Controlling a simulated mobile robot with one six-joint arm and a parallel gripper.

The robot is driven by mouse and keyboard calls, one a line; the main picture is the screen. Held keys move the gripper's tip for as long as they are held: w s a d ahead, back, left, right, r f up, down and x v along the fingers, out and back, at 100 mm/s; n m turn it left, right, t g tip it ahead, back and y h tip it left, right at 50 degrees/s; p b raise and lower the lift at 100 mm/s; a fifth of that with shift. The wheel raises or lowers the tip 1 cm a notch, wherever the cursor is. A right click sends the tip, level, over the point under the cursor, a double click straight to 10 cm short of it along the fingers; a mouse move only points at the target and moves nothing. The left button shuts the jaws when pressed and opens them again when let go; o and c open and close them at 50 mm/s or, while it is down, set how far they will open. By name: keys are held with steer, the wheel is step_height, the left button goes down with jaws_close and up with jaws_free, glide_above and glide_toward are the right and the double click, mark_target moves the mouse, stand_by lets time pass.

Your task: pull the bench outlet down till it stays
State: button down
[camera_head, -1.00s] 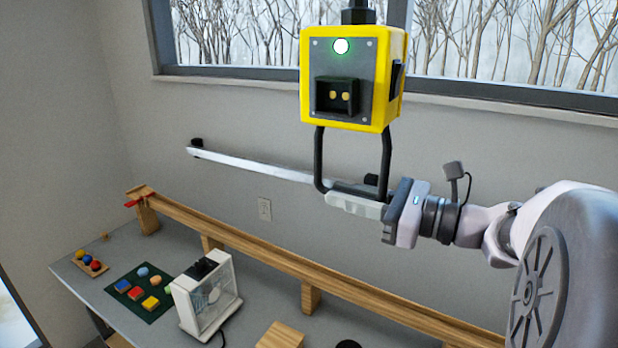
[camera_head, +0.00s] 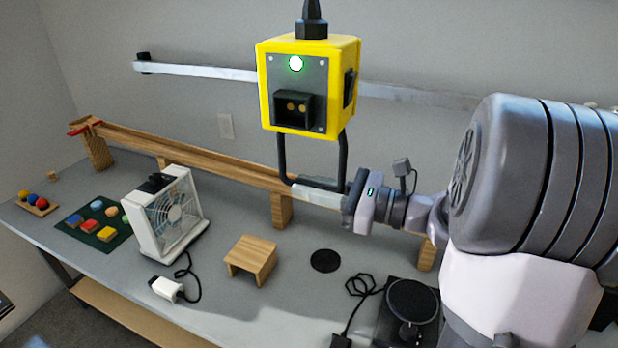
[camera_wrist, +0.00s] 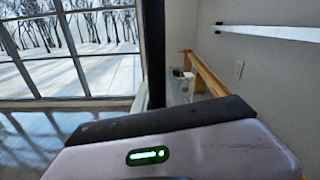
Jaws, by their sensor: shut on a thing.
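The bench outlet is a yellow box (camera_head: 345,60) with a grey face, a black socket and a lit green lamp, hanging from a black cord above the bench. A black U-shaped handle (camera_head: 282,160) hangs under it. My gripper (camera_head: 318,194) is shut on the bottom bar of the handle, and its fingers hide part of that bar. In the wrist view, the gripper's own body fills the lower part and the fingertips do not show clearly.
Below are a grey bench (camera_head: 215,262), a white fan (camera_head: 165,215) with a plug (camera_head: 167,288), a small wooden stand (camera_head: 252,254), a black disc (camera_head: 325,261) and a dark device (camera_head: 412,303). A wooden ramp (camera_head: 200,155) runs behind the outlet. A metal rail (camera_head: 205,71) is on the wall.

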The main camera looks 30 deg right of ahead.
steer(key=shift+f, duration=0.7)
steer(key=c, duration=1.5)
jaws_free()
steer(key=shift+s+r, duration=0.1)
steer(key=shift+o, duration=0.2)
steer(key=p+v, duration=0.2)
steer(key=v, duration=1.5)
steer(key=shift+p, duration=0.3)
steer(key=shift+s, duration=0.1)
